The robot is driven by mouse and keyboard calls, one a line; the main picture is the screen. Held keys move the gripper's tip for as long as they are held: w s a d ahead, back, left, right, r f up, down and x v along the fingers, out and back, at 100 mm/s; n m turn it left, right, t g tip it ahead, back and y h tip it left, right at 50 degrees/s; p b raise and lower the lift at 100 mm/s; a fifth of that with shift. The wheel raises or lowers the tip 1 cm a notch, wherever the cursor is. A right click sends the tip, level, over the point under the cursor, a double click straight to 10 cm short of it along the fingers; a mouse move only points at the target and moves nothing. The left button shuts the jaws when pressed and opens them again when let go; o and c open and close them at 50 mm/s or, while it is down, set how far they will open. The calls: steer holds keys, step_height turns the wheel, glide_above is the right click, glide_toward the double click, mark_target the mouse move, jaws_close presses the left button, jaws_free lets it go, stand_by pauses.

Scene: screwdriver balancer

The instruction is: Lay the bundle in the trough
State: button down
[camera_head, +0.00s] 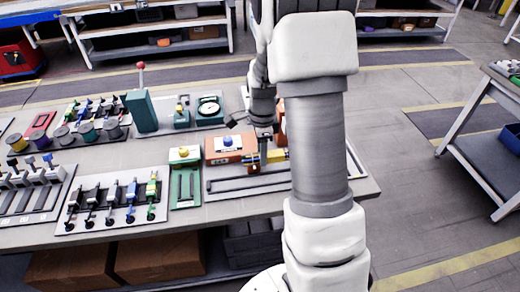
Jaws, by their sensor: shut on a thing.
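My gripper (263,161) points down over the right part of the bench and is shut on a bundle (279,155), a small yellow and blue piece. My arm link hides the bundle's right end. A long grey tray with dark raised edges, which looks like the trough (228,183), lies below and in front of the gripper. The bundle appears at or just above the tray's back part; I cannot tell whether they touch. The tray's right part is hidden behind my arm.
An orange-brown box with a blue knob (228,143) stands close left of the gripper. A green fixture with a yellow knob (185,178) is farther left. Tool racks (112,200), a green post (141,110) and a dial gauge (208,108) crowd the bench (240,208). Its front edge is clear.

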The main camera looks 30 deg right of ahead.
steer(key=b, duration=0.5)
glide_above(262, 179)
steer(key=shift+s+a+f, duration=0.1)
steer(key=shift+f, duration=1.75)
steer(key=shift+s+a+f, duration=0.1)
steer(key=shift+f, duration=1.7)
steer(key=shift+d+f+b, duration=0.1)
steer(key=shift+f+b, duration=0.4)
steer(key=shift+f, duration=0.15)
steer(key=c, duration=0.5)
jaws_free()
steer(key=shift+r, duration=0.1)
steer(key=shift+w, duration=0.1)
steer(key=shift+w+r, duration=0.1)
steer(key=shift+r, duration=0.1)
steer(key=r+p, duration=0.1)
steer(key=r, duration=0.4)
steer(key=r+p, duration=0.1)
steer(key=r, duration=0.5)
steer(key=r+p, duration=0.1)
steer(key=r, duration=0.5)
steer(key=shift+s, duration=0.3)
